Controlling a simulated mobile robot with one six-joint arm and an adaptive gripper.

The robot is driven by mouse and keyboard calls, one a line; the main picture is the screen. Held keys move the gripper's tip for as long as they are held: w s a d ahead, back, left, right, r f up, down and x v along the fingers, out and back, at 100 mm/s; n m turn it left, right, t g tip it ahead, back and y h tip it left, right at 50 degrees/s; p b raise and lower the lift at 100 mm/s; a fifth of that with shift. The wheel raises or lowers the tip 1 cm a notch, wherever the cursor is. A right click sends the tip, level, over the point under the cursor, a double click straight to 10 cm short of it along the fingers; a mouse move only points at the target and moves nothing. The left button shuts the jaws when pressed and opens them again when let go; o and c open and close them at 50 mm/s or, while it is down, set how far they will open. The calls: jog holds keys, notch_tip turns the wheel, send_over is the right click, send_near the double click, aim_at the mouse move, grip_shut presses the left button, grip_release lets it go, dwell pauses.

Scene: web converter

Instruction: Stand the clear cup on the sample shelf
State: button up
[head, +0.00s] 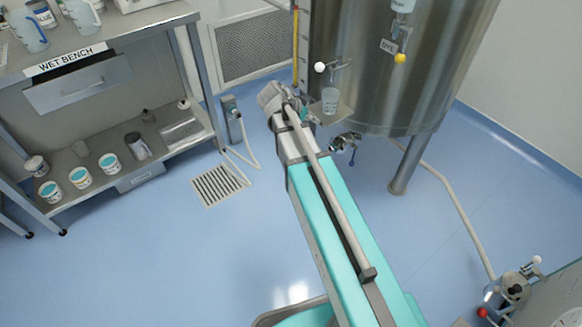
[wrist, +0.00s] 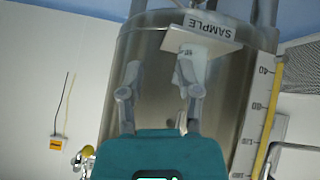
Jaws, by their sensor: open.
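The clear cup (head: 330,99) stands upright on the sample shelf (head: 340,114), a small metal plate on the side of the steel tank, below a tap. In the upside-down wrist view the cup (wrist: 192,66) meets the shelf (wrist: 229,45), which has a SAMPLE label on its edge. My gripper (head: 288,103) is left of the cup in the head view. In the wrist view my gripper (wrist: 160,82) is open, its fingers apart with nothing seen between them. Its right finger overlaps the cup and partly hides it; I cannot tell whether they touch.
The steel tank (head: 400,80) stands close behind the shelf, with a valve (head: 346,141) below. A wet bench (head: 80,62) with jugs above and tubs below is at left. A hose (head: 455,195) crosses the floor at right. Open blue floor lies left of my arm.

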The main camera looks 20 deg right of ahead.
jog(key=s+a+f+n+g+y, duration=0.1)
jog(key=s+a+f+n+y, duration=0.1)
jog(key=s+a+n+y, duration=0.2)
jog(key=s+a+f+n+g+y, duration=0.1)
jog(key=s+a+f+n+y, duration=0.2)
jog(key=s+a+n, duration=0.4)
jog(key=s+y, duration=0.1)
jog(key=s, duration=0.3)
jog(key=shift+y, duration=0.3)
jog(key=shift+f, duration=0.1)
jog(key=shift+c, duration=0.3)
